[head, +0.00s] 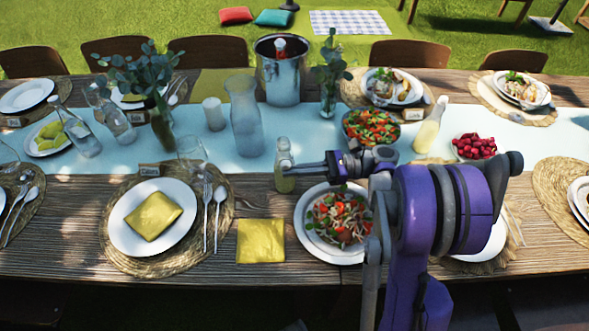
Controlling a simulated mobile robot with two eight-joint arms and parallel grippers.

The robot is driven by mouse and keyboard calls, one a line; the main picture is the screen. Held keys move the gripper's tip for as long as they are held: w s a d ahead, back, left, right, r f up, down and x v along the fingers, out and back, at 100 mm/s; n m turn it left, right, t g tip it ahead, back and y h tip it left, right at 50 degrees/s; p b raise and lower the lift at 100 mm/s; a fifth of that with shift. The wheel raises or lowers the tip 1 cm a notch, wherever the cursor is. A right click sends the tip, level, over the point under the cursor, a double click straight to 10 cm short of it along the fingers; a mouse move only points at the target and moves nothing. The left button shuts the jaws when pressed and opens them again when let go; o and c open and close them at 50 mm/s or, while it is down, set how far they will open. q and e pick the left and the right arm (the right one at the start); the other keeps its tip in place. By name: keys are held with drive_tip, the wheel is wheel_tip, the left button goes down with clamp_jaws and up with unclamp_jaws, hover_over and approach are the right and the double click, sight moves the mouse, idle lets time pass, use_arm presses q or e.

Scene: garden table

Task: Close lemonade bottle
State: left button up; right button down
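A small bottle with pale yellow-green liquid (285,184) stands upright near the front edge of the light blue runner. My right gripper (291,167) reaches in from the right at the upper part of this bottle, its fingers pointing left. The fingers meet or overlap the bottle in the picture; whether they grip it is too small to tell. The state of the bottle's cap is not clear. A second bottle with pale yellow liquid (429,128) stands upright farther right, behind my arm. My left gripper is not in view.
A plate of salad (340,217) lies just right of the bottle, partly under my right arm. A yellow napkin (261,241) lies in front.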

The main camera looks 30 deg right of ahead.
drive_tip(key=shift+r, duration=0.1)
idle(0.3)
drive_tip(key=shift+s+a+r+p, duration=0.1)
drive_tip(key=shift+s+r+p, duration=0.2)
drive_tip(key=shift+r, duration=0.2)
drive_tip(key=shift+r+p, duration=0.5)
drive_tip(key=shift+r, duration=0.1)
idle(0.4)
drive_tip(key=shift+w+r+p, duration=0.1)
drive_tip(key=shift+r+p, duration=0.3)
drive_tip(key=shift+r, duration=0.2)
